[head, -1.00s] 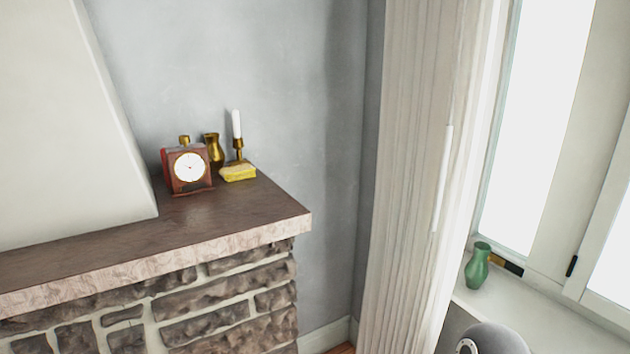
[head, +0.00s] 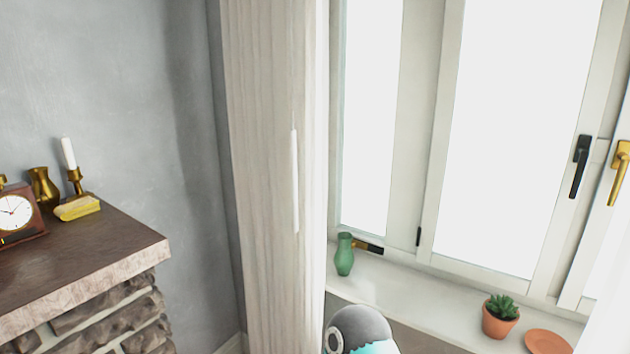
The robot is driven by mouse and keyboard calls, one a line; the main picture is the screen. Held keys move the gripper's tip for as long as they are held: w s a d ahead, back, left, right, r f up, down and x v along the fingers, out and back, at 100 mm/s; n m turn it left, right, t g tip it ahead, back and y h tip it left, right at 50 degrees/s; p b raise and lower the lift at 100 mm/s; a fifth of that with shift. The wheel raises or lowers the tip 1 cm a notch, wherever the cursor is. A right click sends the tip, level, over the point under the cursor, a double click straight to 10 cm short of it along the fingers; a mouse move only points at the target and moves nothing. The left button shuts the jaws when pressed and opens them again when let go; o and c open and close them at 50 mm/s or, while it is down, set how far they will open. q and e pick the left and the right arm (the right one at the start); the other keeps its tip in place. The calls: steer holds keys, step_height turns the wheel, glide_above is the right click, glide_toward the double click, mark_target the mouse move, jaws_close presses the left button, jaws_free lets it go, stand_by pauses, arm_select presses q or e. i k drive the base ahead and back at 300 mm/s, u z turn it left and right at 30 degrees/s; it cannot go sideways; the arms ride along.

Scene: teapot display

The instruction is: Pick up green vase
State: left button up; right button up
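The green vase (head: 344,255) stands upright on the white windowsill (head: 420,293), at its left end close to the curtain. A small dark and yellow object (head: 368,247) lies just behind it to the right. Neither of my grippers shows in the head view. A rounded grey and teal part at the bottom centre looks like part of my own arm; it is below the vase and apart from it in the picture.
A potted succulent (head: 500,317) and a terracotta saucer (head: 547,342) are on the sill at right.

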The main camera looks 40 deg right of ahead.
mark_target(344, 260)
steer(key=u, duration=1.5)
steer(key=i, duration=0.1)
steer(key=z, duration=3.7)
steer(key=i, duration=0.15)
steer(key=u, duration=2.8)
steer(key=k, duration=1.25)
steer(key=z, duration=0.85)
steer(key=i, duration=0.5)
steer(key=z, duration=0.25)
